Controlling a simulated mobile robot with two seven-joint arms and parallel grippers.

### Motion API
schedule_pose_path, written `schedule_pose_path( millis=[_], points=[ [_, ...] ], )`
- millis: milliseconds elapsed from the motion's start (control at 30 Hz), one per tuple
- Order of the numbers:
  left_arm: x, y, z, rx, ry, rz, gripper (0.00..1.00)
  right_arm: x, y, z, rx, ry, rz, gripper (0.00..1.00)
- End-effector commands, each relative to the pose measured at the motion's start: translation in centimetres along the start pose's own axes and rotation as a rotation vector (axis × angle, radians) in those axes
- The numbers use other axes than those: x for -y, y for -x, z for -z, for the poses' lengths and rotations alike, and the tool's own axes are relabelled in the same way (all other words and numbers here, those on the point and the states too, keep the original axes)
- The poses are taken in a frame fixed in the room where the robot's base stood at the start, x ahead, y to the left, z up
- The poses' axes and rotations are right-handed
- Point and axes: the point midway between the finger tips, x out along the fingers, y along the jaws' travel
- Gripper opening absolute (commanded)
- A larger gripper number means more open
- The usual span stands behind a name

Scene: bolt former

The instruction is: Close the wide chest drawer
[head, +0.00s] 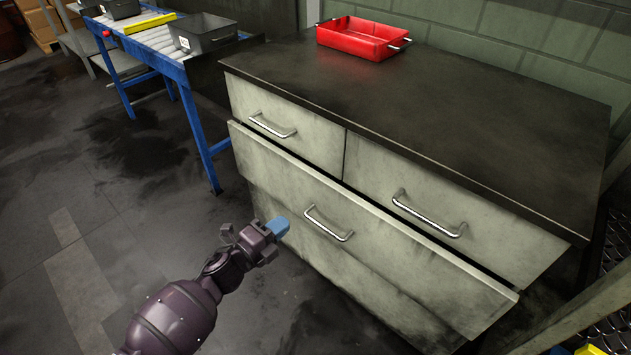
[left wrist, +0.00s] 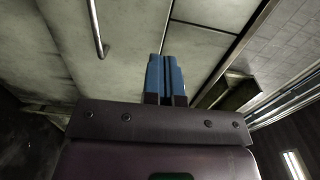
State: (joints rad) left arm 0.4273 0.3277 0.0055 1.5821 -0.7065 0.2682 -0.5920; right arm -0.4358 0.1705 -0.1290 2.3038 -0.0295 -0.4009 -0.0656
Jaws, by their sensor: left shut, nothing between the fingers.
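The wide drawer (head: 375,245) of the chest (head: 430,120) stands a little way out, below two small drawers. It has a silver bar handle (head: 328,224) in its middle, and its front also fills much of the left wrist view (left wrist: 60,50). My left gripper (head: 283,225) has blue fingertips that are shut and empty. In the head view it is in front of the wide drawer, left of the handle. In the left wrist view its fingers (left wrist: 165,75) point at the drawer front; I cannot tell whether they touch it. My right gripper is not in view.
The upper left drawer (head: 280,128) and upper right drawer (head: 450,205) look flush. A red tray (head: 362,38) sits on the dark chest top. A blue-framed roller conveyor (head: 165,45) with grey bins (head: 204,36) stands at the left. The floor left of the chest is clear.

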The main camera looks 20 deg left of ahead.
Motion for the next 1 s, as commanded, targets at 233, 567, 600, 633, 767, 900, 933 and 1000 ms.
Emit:
schedule_pose_path(
  millis=[233,567,600,633,767,900,933,1000],
  points=[
    [0.0,-1.7,0.1,-0.004,-0.008,0.004,0.0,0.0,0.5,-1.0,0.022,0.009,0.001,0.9],
    [-0.2,-6.9,0.1,-0.004,-0.009,0.002,0.0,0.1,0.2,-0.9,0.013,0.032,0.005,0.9],
    [-0.1,-7.5,0.1,-0.004,-0.009,0.002,0.0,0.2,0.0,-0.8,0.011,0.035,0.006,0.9],
    [-0.1,-8.0,0.1,-0.004,-0.008,0.002,0.0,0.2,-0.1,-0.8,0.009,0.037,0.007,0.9],
    [-0.1,-9.9,0.1,-0.003,-0.007,0.002,0.0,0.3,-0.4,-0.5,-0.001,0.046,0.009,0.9],
    [-0.1,-11.8,0.2,-0.004,-0.007,0.002,0.0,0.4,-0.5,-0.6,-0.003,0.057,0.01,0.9],
    [-0.1,-12.1,0.2,-0.004,-0.008,0.001,0.0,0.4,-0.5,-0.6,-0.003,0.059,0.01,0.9],
    [-0.1,-12.8,0.2,-0.003,-0.008,0.001,0.0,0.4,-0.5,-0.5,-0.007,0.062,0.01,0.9]
  ],
)
